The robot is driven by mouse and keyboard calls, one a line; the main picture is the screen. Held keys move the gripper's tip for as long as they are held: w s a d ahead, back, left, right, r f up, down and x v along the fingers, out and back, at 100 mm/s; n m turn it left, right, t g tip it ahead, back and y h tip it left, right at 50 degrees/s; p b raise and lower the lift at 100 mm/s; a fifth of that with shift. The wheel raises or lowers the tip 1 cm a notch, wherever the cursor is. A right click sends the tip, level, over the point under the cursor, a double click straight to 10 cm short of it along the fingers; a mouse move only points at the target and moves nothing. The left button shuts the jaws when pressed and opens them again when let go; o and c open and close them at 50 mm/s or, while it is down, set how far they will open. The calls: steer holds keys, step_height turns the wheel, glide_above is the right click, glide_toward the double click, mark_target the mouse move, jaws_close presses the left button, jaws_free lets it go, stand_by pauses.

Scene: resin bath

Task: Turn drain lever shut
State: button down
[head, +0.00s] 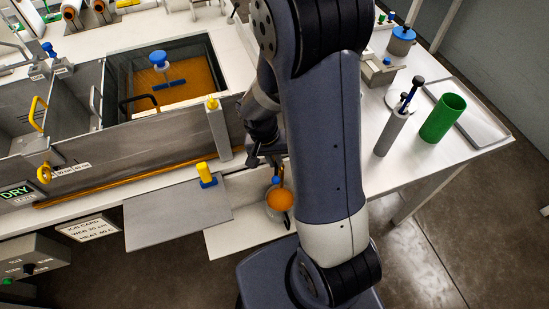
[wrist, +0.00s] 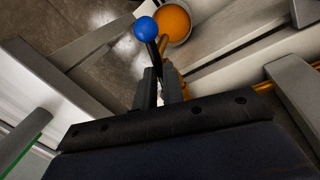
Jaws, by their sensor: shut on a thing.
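The drain lever, a dark rod with a blue ball knob (wrist: 146,28), runs between my gripper's fingers (wrist: 160,82) in the wrist view. The fingers are shut on the rod, with the knob beyond their tips. A blue bit of the knob (head: 276,180) shows below my gripper (head: 265,160) in the head view. A pail of orange liquid (wrist: 175,22) stands beyond the fingers; its orange surface (head: 279,199) also shows in the head view. A narrow orange streak beside the lever looks like resin running down. The valve body is hidden.
The grey bath (head: 165,128) holds orange resin and a blue-handled part. A yellow-topped post (head: 206,173) stands left of my gripper. A green cylinder (head: 443,118) and a grey tube (head: 395,130) stand on the bench at right.

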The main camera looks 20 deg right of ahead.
steer(key=shift+w+a+m+g+y+b, duration=0.3)
steer(key=shift+w+m+b, duration=0.3)
steer(key=shift+m, duration=1.4)
steer(key=shift+w+a+m+g+y+b, duration=0.25)
steer(key=shift+w+m+b, duration=0.35)
steer(key=shift+m, duration=1.4)
steer(key=shift+w+a+m+g+y+b, duration=0.25)
steer(key=shift+w+m+b, duration=0.35)
steer(key=shift+m, duration=1.4)
steer(key=shift+s+a, duration=0.1)
steer(key=c, duration=1.5)
jaws_free()
steer(key=s+v, duration=0.2)
steer(key=v, duration=0.7)
steer(key=shift+r, duration=0.6)
